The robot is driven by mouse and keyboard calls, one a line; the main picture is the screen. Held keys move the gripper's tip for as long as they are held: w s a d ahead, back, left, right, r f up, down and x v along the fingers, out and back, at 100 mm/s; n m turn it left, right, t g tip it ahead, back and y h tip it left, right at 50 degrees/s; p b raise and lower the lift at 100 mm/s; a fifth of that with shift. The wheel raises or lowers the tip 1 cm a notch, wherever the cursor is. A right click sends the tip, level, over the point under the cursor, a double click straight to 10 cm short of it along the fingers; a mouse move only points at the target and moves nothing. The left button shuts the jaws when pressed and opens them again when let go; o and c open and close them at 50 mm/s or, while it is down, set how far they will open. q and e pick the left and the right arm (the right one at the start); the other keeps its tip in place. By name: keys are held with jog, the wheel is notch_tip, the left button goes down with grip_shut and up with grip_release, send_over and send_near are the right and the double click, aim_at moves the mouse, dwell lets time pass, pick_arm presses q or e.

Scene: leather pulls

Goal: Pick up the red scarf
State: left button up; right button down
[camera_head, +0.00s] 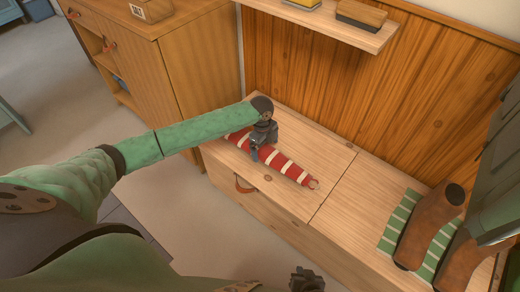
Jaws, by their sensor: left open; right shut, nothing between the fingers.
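The red scarf (287,165) has cream stripes and lies in a long strip on the wooden bench (317,151). It runs from the upper left down to a tapered end at the lower right. My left gripper (256,152) is open and sits right over the scarf's left part. It hides some of the cloth, and I cannot tell whether its fingers touch it. My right gripper (307,282) is shut and empty at the bottom edge of the view, in front of the bench and well apart from the scarf.
A wall shelf (335,22) holds a brush (361,14) above the bench. A wooden cabinet (170,60) stands at the left. A leather pull (244,185) is on the bench front.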

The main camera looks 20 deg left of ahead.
pick_arm(q)
jog(key=f, duration=0.2)
jog(key=shift+s+d+f, duration=0.1)
jog(key=shift+d+f, duration=0.1)
jog(key=shift+f, duration=0.1)
jog(key=c, duration=1.1)
